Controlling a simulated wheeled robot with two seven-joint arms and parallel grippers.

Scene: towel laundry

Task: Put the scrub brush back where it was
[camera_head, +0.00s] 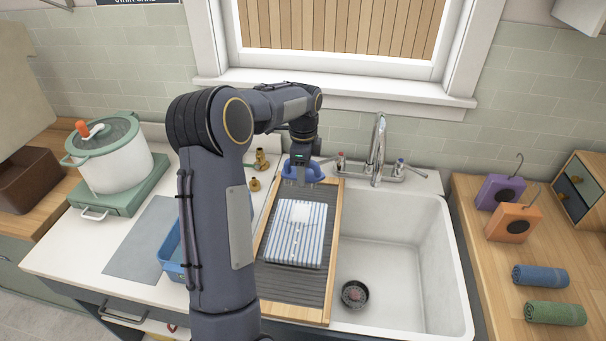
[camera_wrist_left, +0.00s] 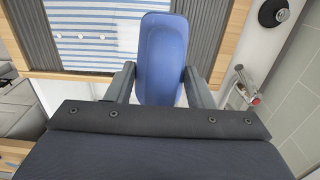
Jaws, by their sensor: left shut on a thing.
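The blue scrub brush (camera_head: 303,172) is in my left gripper (camera_head: 300,158), over the far end of the wooden-framed washboard (camera_head: 335,225) near the window wall. In the left wrist view the brush (camera_wrist_left: 160,55) sits between the two fingers of the left gripper (camera_wrist_left: 160,85), its rounded blue back facing the camera. I cannot tell whether the brush touches the board. A blue-and-white striped towel (camera_head: 298,235) lies on the ribbed grey surface of the board; it also shows in the left wrist view (camera_wrist_left: 95,40). My right gripper is not in view.
The white sink (camera_head: 405,250) with a faucet (camera_head: 377,150) is right of the board. A blue basin (camera_head: 172,262), partly hidden by my left arm, is on the left counter. A pot (camera_head: 115,160) stands farther left. Rolled towels (camera_head: 540,276) lie on the right counter.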

